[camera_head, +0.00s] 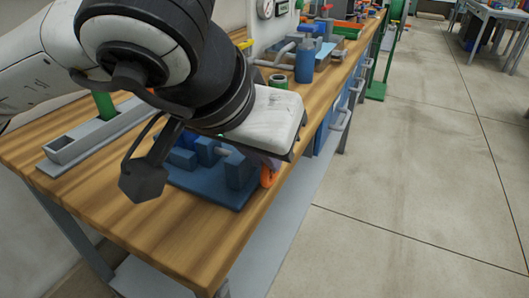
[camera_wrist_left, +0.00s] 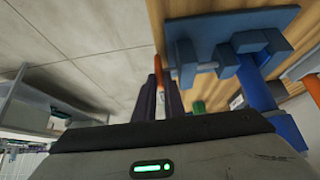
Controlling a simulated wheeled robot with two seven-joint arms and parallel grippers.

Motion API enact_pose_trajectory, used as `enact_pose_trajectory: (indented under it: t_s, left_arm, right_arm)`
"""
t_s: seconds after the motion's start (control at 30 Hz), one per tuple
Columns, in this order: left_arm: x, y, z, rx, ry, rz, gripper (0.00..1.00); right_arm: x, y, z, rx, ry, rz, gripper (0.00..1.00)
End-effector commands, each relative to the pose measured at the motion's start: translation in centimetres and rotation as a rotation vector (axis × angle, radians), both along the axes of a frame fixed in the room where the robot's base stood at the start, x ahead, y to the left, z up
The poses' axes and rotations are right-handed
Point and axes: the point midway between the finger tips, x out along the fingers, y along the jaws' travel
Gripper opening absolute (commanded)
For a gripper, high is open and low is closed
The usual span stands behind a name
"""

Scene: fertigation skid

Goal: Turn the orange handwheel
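The orange handwheel (camera_head: 268,176) is on the front edge side of a blue valve block (camera_head: 215,184) on the wooden bench. My left gripper hides much of it in the head view. In the left wrist view the handwheel (camera_wrist_left: 158,70) shows edge-on as a thin orange strip. My left gripper's two dark fingers (camera_wrist_left: 160,88) are close together, with the orange rim between their tips and little gap beside it. They look shut on it. In the head view the fingers are mostly hidden behind the pale gripper housing. My right gripper is not in view.
A grey tray (camera_head: 86,138) with a green upright piece lies at the left of the wooden bench (camera_head: 130,225). A blue bottle (camera_head: 304,62) and pipework stand farther along. Drawer handles (camera_head: 341,119) stick out from the bench front. The floor (camera_head: 420,160) to the right is clear.

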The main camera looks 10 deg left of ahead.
Motion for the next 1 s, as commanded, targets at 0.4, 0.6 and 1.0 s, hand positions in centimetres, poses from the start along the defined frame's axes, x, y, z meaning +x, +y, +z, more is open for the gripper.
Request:
enact_pose_trajectory:
  t_s: [0.4,0.6,1.0]
  left_arm:
    - [0.0,0.0,0.1,0.0,-0.001,0.0,0.28]
    - [-1.1,0.4,2.1,-0.002,-0.005,-0.001,0.28]
    - [-5.1,1.7,7.8,-0.001,-0.004,0.0,0.28]
  right_arm:
    - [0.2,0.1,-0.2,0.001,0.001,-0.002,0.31]
    - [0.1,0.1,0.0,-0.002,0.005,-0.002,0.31]
    - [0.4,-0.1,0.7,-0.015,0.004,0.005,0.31]
